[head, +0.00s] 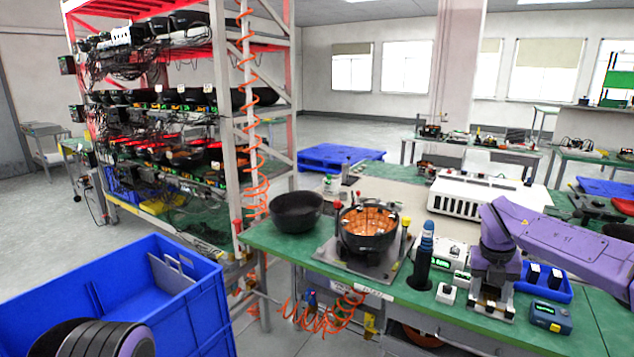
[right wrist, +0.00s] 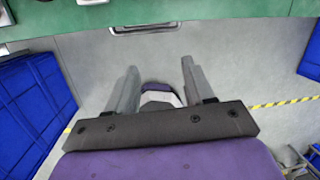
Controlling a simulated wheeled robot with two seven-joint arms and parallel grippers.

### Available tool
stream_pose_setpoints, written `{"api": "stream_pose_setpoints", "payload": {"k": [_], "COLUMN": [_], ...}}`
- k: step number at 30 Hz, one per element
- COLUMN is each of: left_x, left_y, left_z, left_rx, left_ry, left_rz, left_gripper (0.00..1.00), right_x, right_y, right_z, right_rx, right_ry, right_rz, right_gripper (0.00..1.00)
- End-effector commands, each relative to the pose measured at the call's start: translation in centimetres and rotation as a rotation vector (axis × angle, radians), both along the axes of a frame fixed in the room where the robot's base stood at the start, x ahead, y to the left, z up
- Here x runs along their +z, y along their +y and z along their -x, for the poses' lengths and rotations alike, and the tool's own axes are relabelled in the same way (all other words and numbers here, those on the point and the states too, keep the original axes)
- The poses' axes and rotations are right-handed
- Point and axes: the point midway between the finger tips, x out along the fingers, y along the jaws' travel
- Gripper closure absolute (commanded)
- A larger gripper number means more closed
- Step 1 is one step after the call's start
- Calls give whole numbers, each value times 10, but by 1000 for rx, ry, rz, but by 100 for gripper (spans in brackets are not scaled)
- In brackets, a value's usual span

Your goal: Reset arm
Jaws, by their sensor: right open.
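My right arm, purple, comes in from the right in the head view. Its gripper (head: 490,308) points down over the green workbench (head: 300,250), between the small white boxes and a blue bin. In the right wrist view the two grey fingers of the right gripper (right wrist: 157,85) are apart with nothing held between them. Grey floor and a purple and white part of my own body show beyond them. At the lower left of the head view a dark, ribbed, rounded part with purple is mine. My left gripper does not show.
A black bowl (head: 296,212) and a round fixture with an orange-lit inside (head: 368,228) stand on the bench. A dark bottle-shaped tool (head: 422,262) stands upright nearby. A blue bin (head: 546,282) is close to the right gripper. A large blue crate (head: 205,305) and a rack (head: 243,130) stand left.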

Motion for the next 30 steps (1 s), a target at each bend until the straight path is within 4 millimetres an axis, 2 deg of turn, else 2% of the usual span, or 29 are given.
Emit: {"api": "stream_pose_setpoints", "payload": {"k": [5,8,13,17,20,21,23,24,27,30], "left_x": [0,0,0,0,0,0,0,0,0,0], "left_y": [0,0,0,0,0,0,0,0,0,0], "left_z": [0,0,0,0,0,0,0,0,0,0], "left_rx": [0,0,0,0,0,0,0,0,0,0], "left_ry": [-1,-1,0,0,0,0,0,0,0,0], "left_rz": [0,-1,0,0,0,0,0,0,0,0], "left_gripper": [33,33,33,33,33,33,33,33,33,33], "right_x": [-28,-55,-120,-184,-241,-262,-288,-302,-322,-327], "right_y": [-1,6,36,68,96,104,113,116,114,103], "right_z": [0,2,18,57,114,144,191,225,303,360], "right_rx": [216,416,896,1349,1765,1932,2164,2306,2593,2759], "right_ry": [16,52,156,261,346,380,422,447,507,573], "right_rz": [225,399,704,873,936,935,908,872,754,639], "right_gripper": [47,47,47,47,47,47,47,47,47,47]}}
